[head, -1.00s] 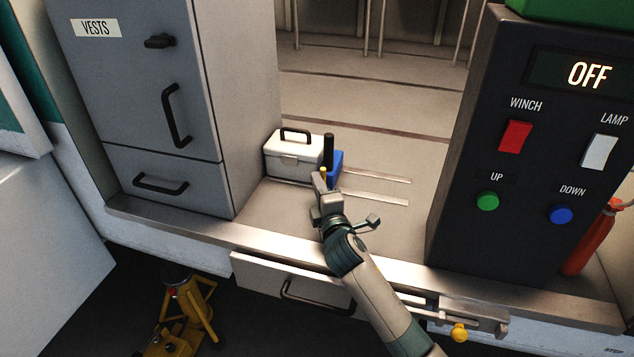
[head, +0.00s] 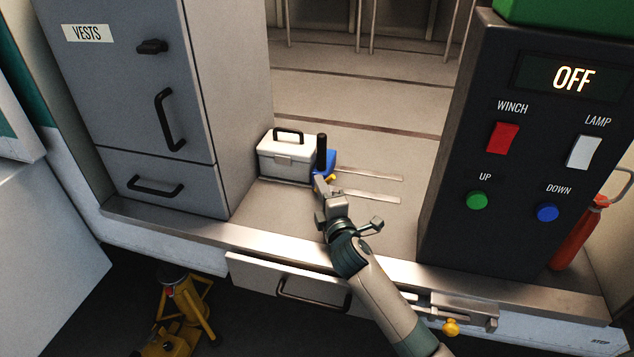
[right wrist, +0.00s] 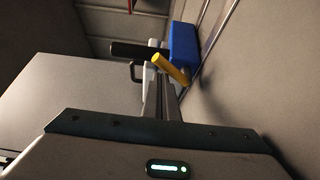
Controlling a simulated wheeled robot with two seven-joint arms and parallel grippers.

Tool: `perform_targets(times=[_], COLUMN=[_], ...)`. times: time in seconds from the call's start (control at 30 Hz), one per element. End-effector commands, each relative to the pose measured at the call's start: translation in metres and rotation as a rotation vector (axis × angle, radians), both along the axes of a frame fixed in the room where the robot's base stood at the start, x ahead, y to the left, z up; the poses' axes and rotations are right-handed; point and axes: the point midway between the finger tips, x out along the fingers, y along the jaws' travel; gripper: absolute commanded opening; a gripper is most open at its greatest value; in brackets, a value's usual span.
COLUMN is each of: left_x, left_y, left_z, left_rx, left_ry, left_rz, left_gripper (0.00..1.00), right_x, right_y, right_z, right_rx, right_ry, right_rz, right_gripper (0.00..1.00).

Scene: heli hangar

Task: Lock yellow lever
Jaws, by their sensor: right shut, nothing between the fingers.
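The yellow lever (head: 331,177) is a short yellow stick by the blue block (head: 327,167), beside the white case on the deck. In the right wrist view the lever (right wrist: 171,69) slants across just beyond my fingertips, in front of the blue block (right wrist: 184,46). My right gripper (head: 320,184) is shut with nothing held. Its tip is right at the lever, on its left side in the head view; I cannot tell whether they touch. The gripper (right wrist: 160,85) partly hides the lever's base. My left gripper is not in view.
A white case (head: 286,160) stands left of the blue block, against the grey vests cabinet (head: 225,100). A black upright handle (head: 321,150) rises by the block. The dark control panel (head: 500,190) stands right. The deck behind the slots is clear.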

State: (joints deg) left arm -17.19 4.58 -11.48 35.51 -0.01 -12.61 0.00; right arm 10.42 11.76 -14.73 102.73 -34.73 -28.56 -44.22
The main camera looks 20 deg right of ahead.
Motion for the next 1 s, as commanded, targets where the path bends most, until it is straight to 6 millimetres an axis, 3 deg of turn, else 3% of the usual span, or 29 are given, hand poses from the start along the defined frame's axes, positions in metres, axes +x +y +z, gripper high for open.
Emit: perform_targets(times=[0.37,0.57,0.77,1.0], left_x=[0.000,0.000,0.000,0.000], left_y=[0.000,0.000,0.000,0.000], left_z=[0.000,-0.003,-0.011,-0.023], left_rx=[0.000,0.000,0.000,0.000], left_ry=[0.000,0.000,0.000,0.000], left_rz=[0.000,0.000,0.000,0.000], left_gripper=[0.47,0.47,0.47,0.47], right_x=[-0.002,-0.013,-0.041,-0.088], right_y=[-0.001,0.000,0.002,0.005], right_z=[-0.001,-0.002,-0.004,-0.004], right_rx=[0.000,-0.001,0.000,0.000], right_ry=[0.000,-0.001,0.000,0.001], right_rz=[0.001,0.001,0.002,0.002], right_gripper=[0.00,0.00,0.00,0.00])
